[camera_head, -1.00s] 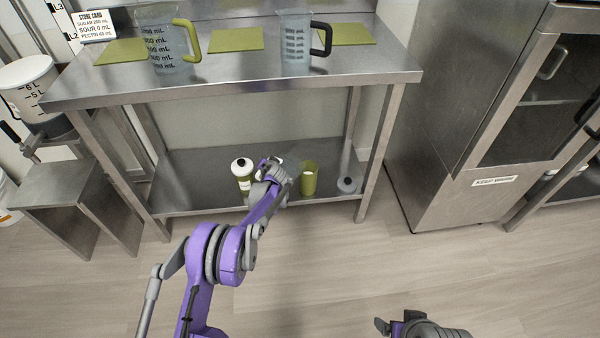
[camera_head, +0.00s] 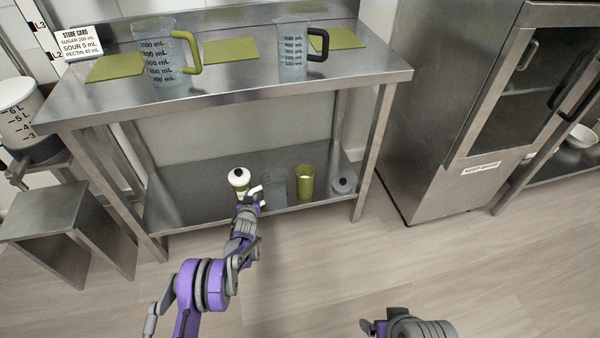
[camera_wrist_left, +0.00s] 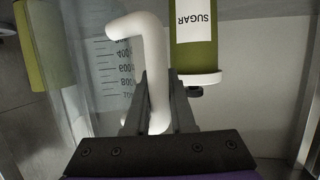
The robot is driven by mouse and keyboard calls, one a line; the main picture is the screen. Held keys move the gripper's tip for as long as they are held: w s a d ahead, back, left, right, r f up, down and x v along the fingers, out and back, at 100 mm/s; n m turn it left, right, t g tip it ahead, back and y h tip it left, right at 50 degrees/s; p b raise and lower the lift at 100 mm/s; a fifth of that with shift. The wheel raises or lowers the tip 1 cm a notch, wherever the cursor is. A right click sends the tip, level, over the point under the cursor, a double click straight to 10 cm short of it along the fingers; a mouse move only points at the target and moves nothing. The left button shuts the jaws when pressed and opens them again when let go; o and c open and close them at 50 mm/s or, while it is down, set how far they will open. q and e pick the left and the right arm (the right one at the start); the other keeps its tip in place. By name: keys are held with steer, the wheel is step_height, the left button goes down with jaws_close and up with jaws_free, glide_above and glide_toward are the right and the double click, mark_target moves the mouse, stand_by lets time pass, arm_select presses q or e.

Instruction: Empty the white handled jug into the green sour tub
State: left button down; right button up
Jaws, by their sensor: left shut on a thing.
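The clear jug (camera_head: 276,188) with a white handle (camera_head: 256,191) is near the front of the lower shelf and looks about upright; I cannot tell whether it touches the shelf. My left gripper (camera_head: 247,204) is shut on the handle, which also shows between the fingers (camera_wrist_left: 158,108) in the left wrist view. A green open-topped tub (camera_head: 305,182) stands just right of the jug; no label on it is readable. Any contents of the jug are too faint to tell. My right gripper (camera_head: 374,328) is low at the bottom edge, partly cut off.
A green tub labelled SUGAR (camera_wrist_left: 193,35), with a white lid (camera_head: 239,176), stands left of the jug. A grey round object (camera_head: 343,186) is right of the open tub. The table top (camera_head: 230,85) with two measuring jugs overhangs the shelf.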

arm_select(q)
steer(key=shift+d+r, duration=0.2)
steer(key=shift+r, duration=0.05)
steer(key=shift+r+p, duration=0.85)
steer(key=shift+r, duration=1.5)
steer(key=shift+s+a+p, duration=0.1)
steer(key=shift+s+p, duration=0.55)
steer(key=shift+s, duration=3.4)
